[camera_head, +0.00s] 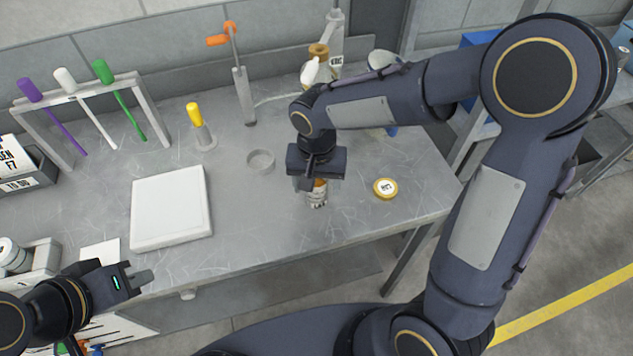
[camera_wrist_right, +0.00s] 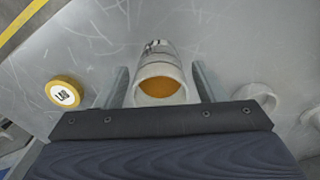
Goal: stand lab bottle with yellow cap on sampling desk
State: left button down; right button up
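A lab bottle (camera_head: 317,193) with amber contents and a white label stands upright on the grey sampling desk (camera_head: 270,225). Its open mouth shows in the right wrist view (camera_wrist_right: 160,84). A round yellow cap (camera_head: 385,188) with a white LAB label lies on the desk to the right of the bottle; it also shows in the right wrist view (camera_wrist_right: 64,93). My right gripper (camera_head: 316,184) is over the bottle, its fingers on either side with small gaps visible. It hides the bottle's top in the head view. My left gripper (camera_head: 143,277) is at the desk's front left; its opening is unclear.
A white flat tray (camera_head: 170,210) lies left of centre. A clear ring-shaped dish (camera_head: 261,162) and a yellow-handled tool in a holder (camera_head: 199,125) stand behind. A rack with coloured handles (camera_head: 150,105) is at back left. Desk space right of the bottle is mostly clear.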

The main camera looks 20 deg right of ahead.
jog(key=shift+r+p, duration=0.3)
jog(key=shift+r, duration=0.4)
notch_tip(320, 180, up, 11)
jog(key=s+d+f+n+t+y, duration=0.1)
jog(key=s+d, duration=0.3)
jog(key=s, duration=0.4)
jog(key=s+d+f+n+t+y, duration=0.1)
jog(key=s+d+t, duration=0.3)
jog(key=s, duration=0.4)
jog(key=shift+s+d+f+n+t+y, duration=0.15)
jog(key=shift+d+f+n+t+y, duration=0.15)
jog(key=shift+d+y, duration=0.45)
